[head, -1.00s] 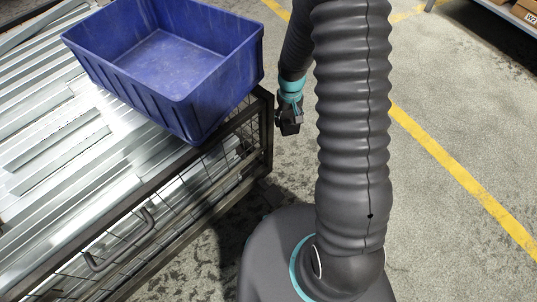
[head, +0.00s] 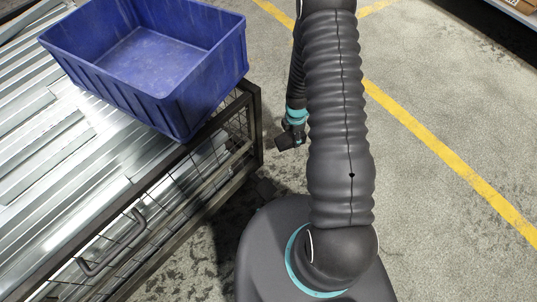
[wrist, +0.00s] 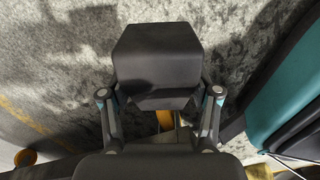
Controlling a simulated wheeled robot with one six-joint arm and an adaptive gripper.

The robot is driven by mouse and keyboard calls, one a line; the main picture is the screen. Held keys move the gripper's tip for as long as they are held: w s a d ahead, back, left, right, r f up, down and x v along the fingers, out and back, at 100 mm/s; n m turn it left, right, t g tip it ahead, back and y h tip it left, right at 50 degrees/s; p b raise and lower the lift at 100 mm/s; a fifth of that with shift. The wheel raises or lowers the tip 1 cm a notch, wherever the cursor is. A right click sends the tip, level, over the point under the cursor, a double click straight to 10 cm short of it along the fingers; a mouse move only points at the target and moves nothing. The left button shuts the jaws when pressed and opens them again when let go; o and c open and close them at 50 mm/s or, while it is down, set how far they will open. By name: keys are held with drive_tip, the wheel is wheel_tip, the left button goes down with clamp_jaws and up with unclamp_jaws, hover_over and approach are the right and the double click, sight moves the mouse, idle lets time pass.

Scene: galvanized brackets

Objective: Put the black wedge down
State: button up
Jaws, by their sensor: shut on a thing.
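The black wedge (wrist: 158,55) is a dark block with slanted sides, held in front of my gripper (wrist: 160,102) in the wrist view. The two fingers close on it from left and right. In the head view my gripper (head: 293,131) hangs above the concrete floor, right of the wire-sided cage, with the wedge (head: 286,142) a small dark shape at its tip. Bare floor shows behind the wedge in the wrist view. I cannot tell its exact height above the floor.
A blue bin (head: 165,95) sits on shiny metal strips (head: 60,150) in the wire-sided cage (head: 190,185) at left. Its corner post is close to my gripper. A yellow line (head: 430,140) crosses open concrete floor at right. A shelf (head: 520,12) stands at top right.

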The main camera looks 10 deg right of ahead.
drive_tip(key=f+n, duration=0.1)
drive_tip(key=s+d+f+n, duration=0.1)
drive_tip(key=f+n, duration=0.2)
drive_tip(key=n, duration=0.1)
drive_tip(key=shift+s+d+f, duration=0.15)
drive_tip(key=shift+s+d, duration=0.05)
drive_tip(key=shift+d, duration=0.15)
hover_over(270, 153)
wheel_tip(270, 153, down, 7)
drive_tip(key=shift+w+f, duration=0.1)
drive_tip(key=shift+f, duration=1.95)
drive_tip(key=shift+f+b, duration=0.2)
drive_tip(key=shift+b, duration=0.2)
drive_tip(key=o, duration=1.6)
drive_tip(key=shift+r, duration=0.1)
